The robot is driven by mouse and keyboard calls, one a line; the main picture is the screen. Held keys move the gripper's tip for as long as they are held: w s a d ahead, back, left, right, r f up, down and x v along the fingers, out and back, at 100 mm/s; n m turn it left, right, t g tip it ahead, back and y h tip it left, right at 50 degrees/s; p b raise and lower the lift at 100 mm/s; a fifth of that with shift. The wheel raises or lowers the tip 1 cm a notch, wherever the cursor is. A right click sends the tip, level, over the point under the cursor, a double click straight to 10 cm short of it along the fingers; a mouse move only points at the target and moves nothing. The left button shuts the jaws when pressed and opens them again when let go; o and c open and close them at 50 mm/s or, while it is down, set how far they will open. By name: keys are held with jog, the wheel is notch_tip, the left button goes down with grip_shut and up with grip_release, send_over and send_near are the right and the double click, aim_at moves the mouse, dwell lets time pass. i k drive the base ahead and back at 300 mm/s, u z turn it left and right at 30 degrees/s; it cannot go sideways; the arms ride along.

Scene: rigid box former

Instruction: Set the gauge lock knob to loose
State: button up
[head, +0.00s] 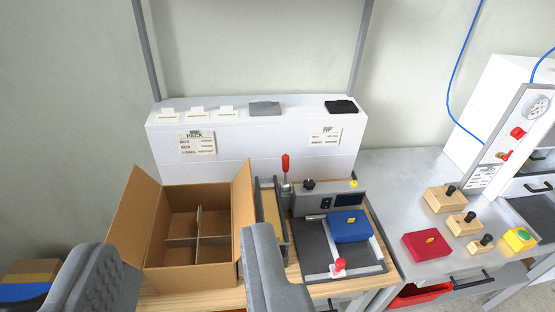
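No knob in the head view carries a readable label, so I cannot tell for sure which is the gauge lock knob. A red knob (339,264) sits at the front of a grey fixture (312,246) with light rails, on the wooden bench. A black knob (309,184) sits on the fixture's rear housing. Their settings are too small to read. My gripper (178,247) is open, its grey fingers wide apart in front of the carton. Nothing shows between the fingertips at close range. The right finger is left of the fixture and apart from both knobs.
An open carton (156,213) with dividers stands left of the fixture. A red-handled lever (285,165) rises between them. A blue block (349,226) lies on the fixture. Right, a grey table (385,190) holds a red block (427,246), wooden knobbed blocks (445,199) and a gauge panel (515,130).

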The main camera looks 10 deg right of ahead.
aim_at(308, 184)
jog(key=z, duration=0.1)
jog(key=i, duration=1.4)
jog(key=z, duration=0.6)
